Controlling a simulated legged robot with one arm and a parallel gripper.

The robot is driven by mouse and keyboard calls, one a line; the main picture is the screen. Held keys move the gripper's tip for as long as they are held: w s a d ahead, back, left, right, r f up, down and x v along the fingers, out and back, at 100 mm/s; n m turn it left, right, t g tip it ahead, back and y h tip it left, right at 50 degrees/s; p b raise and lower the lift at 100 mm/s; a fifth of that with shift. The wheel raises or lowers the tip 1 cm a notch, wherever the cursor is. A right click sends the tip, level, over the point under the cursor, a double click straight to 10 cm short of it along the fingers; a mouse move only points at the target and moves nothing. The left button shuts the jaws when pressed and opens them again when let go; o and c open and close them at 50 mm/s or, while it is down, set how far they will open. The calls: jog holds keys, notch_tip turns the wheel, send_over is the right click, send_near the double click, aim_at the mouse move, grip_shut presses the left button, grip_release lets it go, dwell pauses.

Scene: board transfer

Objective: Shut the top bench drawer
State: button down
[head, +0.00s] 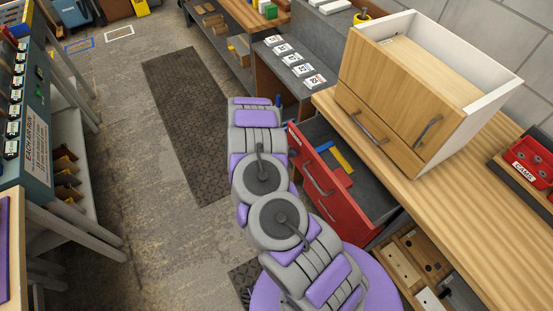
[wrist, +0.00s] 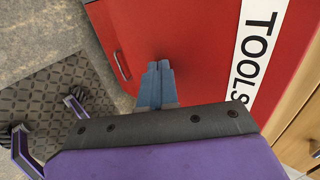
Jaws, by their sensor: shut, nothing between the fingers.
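The top bench drawer (head: 337,198) is red and stands open below the wooden bench top, its grey inside showing. A yellow and blue item and a red item lie in it. In the head view my arm runs up the left side of the drawer front, and my gripper is mostly hidden. In the wrist view my gripper (wrist: 159,68) is shut and empty, its blue-grey fingers together over a red panel (wrist: 180,30) with a white TOOLS label (wrist: 257,50). Whether the fingertips touch the panel I cannot tell.
A wooden drawer box (head: 400,100) with an open top stands on the bench top (head: 470,215). A red CAMS tray (head: 530,160) sits at the right. The floor (head: 100,210) left of my arm is clear, with a dark mat (head: 180,110). A machine bench stands at the far left.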

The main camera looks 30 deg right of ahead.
jog(key=d, duration=0.5)
jog(key=d+b, duration=0.1)
jog(key=d, duration=0.9)
jog(key=shift+w+b, duration=0.25)
jog(key=shift+b, duration=0.1)
jog(key=shift+r, duration=0.1)
jog(key=shift+d, duration=0.15)
